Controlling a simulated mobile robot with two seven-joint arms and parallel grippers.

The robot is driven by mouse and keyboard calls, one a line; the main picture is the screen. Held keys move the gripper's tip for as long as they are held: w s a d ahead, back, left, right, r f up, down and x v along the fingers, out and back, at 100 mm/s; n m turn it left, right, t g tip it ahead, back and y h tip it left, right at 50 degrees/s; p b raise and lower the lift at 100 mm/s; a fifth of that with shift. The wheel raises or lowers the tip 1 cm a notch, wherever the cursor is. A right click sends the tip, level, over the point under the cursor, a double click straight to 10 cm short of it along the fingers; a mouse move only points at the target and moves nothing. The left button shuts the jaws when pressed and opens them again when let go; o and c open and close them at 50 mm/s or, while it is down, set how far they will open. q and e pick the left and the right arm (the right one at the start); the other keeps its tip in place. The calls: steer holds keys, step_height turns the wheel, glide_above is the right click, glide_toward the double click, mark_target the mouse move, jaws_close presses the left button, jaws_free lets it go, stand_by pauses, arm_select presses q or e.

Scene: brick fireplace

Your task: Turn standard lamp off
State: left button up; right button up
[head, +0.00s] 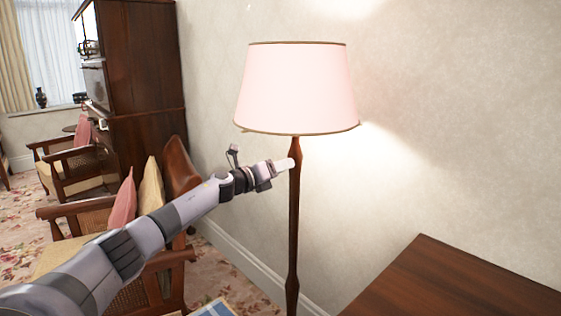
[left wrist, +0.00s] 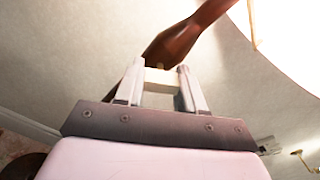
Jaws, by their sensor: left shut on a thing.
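The standard lamp has a pink shade (head: 297,88) with a brown rim and a dark wooden pole (head: 293,225). It stands upright and is lit, with bright light on the wall beside it. My left gripper (head: 287,164) is at the upper pole, just below the shade, and is shut on the lamp. In the left wrist view, my left gripper's two pale fingers (left wrist: 160,80) reach the dark pole (left wrist: 178,42), with the glowing shade (left wrist: 280,50) at the upper right. The exact grip point and any switch are hard to make out. My right gripper is not in view.
A dark wooden table top (head: 450,285) is at the lower right. A cushioned wooden armchair (head: 90,210) is beside my left arm, with another armchair (head: 72,168) farther back. A tall dark cabinet (head: 140,75) stands against the plain wall (head: 455,130) behind.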

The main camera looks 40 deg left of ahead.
arm_select(q)
steer(key=n+p, duration=0.1)
steer(key=n, duration=0.2)
steer(key=shift+r+p, duration=0.15)
steer(key=shift+p, duration=0.25)
steer(key=shift+n+p, duration=0.55)
steer(key=shift+n, duration=0.35)
steer(key=n+p, duration=0.2)
steer(key=n, duration=0.1)
steer(key=shift+n+p, duration=0.85)
steer(key=shift+n, duration=0.85)
steer(key=o, duration=1)
steer(key=shift+o, duration=0.2)
steer(key=shift+s, duration=0.1)
